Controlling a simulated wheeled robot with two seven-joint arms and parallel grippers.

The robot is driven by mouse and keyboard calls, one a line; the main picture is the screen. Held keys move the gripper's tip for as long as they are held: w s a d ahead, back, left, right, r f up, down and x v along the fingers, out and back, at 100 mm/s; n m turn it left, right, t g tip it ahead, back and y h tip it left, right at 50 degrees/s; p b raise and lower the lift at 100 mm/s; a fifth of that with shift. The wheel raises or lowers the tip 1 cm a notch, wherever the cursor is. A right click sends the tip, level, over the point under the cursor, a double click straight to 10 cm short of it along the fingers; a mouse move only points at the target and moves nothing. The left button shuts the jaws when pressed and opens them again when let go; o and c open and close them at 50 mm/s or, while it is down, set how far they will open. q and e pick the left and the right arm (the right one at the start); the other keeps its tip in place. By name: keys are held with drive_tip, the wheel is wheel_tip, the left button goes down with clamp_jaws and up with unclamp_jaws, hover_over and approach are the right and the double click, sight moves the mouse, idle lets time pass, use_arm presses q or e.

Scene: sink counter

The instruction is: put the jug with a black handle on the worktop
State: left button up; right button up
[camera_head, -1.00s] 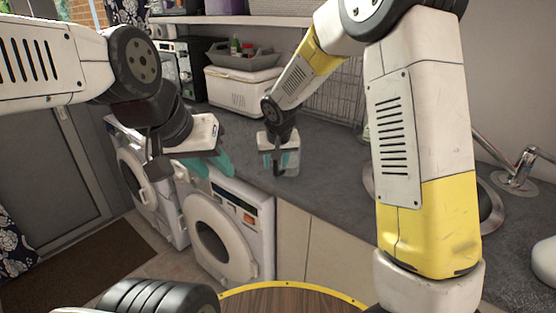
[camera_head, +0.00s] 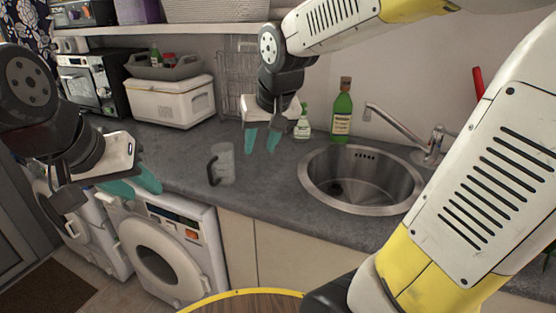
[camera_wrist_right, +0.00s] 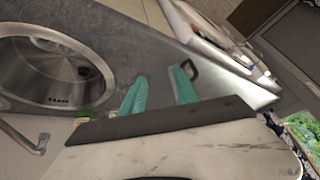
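The grey see-through jug (camera_head: 226,162) with a black handle (camera_head: 213,169) stands upright on the worktop (camera_head: 265,195), left of the sink and near the front edge. The black handle also shows in the right wrist view (camera_wrist_right: 189,69), just beyond the fingertips. My right gripper (camera_head: 262,145) is open and empty, above and to the right of the jug, apart from it. Its teal fingers show spread in the right wrist view (camera_wrist_right: 160,90). My left gripper (camera_head: 130,188) is open and empty, over the front of the washing machines, left of the jug.
The round sink (camera_head: 362,180) with a tap (camera_head: 405,130) lies to the right. A green bottle (camera_head: 342,112) and a spray bottle (camera_head: 303,124) stand behind it. A white box (camera_head: 172,102) and a microwave (camera_head: 90,85) stand at the back left. Worktop around the jug is clear.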

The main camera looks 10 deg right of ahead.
drive_tip(key=s+d, duration=0.5)
drive_tip(key=s, duration=0.7)
drive_tip(key=shift+s+r+m+t+y, duration=0.15)
drive_tip(key=shift+s+m+t+y, duration=0.15)
drive_tip(key=shift+s+t, duration=0.1)
drive_tip(key=shift+d, duration=0.1)
